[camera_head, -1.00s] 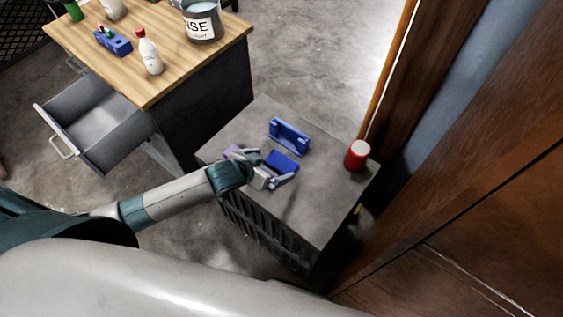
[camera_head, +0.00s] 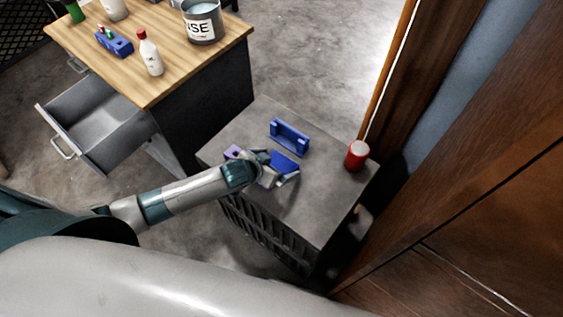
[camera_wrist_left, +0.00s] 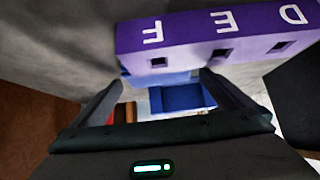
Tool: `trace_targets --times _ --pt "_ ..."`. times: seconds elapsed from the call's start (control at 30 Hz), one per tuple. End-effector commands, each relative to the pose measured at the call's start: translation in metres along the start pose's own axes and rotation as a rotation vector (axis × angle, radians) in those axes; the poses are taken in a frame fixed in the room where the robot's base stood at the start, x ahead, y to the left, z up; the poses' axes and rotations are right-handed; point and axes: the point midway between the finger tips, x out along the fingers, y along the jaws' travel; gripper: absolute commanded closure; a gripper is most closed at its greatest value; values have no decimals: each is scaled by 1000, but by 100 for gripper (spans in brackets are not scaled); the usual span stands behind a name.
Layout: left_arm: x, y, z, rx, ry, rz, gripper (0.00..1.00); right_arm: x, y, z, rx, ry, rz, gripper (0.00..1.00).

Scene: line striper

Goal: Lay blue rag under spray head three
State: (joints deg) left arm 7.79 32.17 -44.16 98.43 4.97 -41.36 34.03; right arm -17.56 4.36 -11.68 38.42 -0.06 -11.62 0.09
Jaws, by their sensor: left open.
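A flat blue piece (camera_head: 284,161) that looks like the blue rag lies on the grey cabinet top. Blue also shows between the fingers in the left wrist view (camera_wrist_left: 182,97). My left gripper (camera_head: 278,171) is open at the rag, its fingers on either side of it in the picture; I cannot tell whether they touch it. In the left wrist view the gripper (camera_wrist_left: 163,84) faces a purple block (camera_wrist_left: 215,38) with square holes and upside-down letters D, E, F. I cannot make out spray head three. My right gripper does not show.
A blue bracket (camera_head: 289,137) stands behind the rag, and a red can (camera_head: 357,155) stands at the cabinet's right. The grey cabinet top (camera_head: 310,205) is clear in front. A wooden table (camera_head: 115,65) holds a bottle (camera_head: 150,55) and bucket (camera_head: 203,22); its drawer (camera_head: 95,125) is open.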

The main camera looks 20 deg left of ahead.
Motion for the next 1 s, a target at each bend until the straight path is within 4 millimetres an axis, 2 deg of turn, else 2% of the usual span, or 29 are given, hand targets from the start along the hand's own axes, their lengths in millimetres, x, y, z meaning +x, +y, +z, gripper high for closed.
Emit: trace_targets --times 0.2,0.67,0.8,0.83,0.9,1.0 --pt "13 0 0 -1 0 0 0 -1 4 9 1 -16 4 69" --pt "13 0 0 0 0 0 0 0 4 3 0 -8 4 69" --pt "13 0 0 0 0 0 31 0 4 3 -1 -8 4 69" --pt "13 0 0 0 0 0 36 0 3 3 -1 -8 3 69" --pt "13 0 0 0 1 0 40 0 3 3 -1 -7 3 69" --pt "13 0 0 0 1 0 40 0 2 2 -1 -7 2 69"
